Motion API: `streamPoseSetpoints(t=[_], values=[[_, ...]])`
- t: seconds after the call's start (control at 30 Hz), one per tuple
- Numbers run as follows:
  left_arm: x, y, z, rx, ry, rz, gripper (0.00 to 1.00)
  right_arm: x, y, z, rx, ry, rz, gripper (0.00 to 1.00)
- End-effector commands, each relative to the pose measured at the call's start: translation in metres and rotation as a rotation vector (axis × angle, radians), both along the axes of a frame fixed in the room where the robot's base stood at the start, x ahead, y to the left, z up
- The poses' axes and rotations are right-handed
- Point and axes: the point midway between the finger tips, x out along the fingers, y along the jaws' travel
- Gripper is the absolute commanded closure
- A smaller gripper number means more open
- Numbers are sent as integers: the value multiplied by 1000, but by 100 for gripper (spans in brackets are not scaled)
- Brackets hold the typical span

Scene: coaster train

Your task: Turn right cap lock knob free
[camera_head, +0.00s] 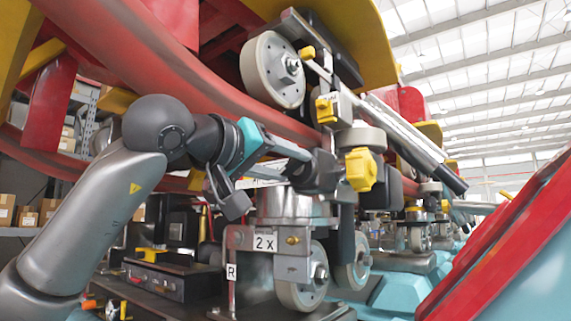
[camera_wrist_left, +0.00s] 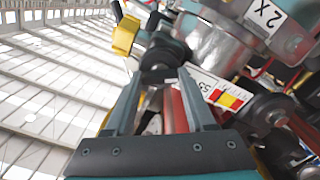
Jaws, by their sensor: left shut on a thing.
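My left gripper (camera_head: 308,160) reaches in from the left to the wheel assembly under the red rail. Its fingers (camera_wrist_left: 163,80) are shut on a dark, rounded knob-like part (camera_wrist_left: 163,57), which in the head view (camera_head: 318,174) sits just left of a yellow lobed knob (camera_head: 361,169). The yellow knob also shows in the wrist view (camera_wrist_left: 125,35), beyond the fingertips and to their left. The exact finger contact is partly hidden. I cannot tell which of the two is the right cap lock knob. My right gripper is not in view.
A curved red rail (camera_head: 190,85) runs above my arm. A large grey wheel (camera_head: 272,70) is above and lower wheels (camera_head: 303,281) are below. A "2 X" label (camera_head: 265,241) marks the metal housing. A red sloping bar (camera_head: 500,250) bounds the right; boxes on shelves (camera_head: 27,217) stand left.

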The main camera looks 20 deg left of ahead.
Motion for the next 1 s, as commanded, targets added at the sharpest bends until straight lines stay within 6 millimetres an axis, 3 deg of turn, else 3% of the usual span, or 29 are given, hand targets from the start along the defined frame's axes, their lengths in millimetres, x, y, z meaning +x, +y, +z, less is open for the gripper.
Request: streamPoseSetpoints(t=[1.0], values=[[0, 1, -1, -857, 310, 2, 100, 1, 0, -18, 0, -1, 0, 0]])
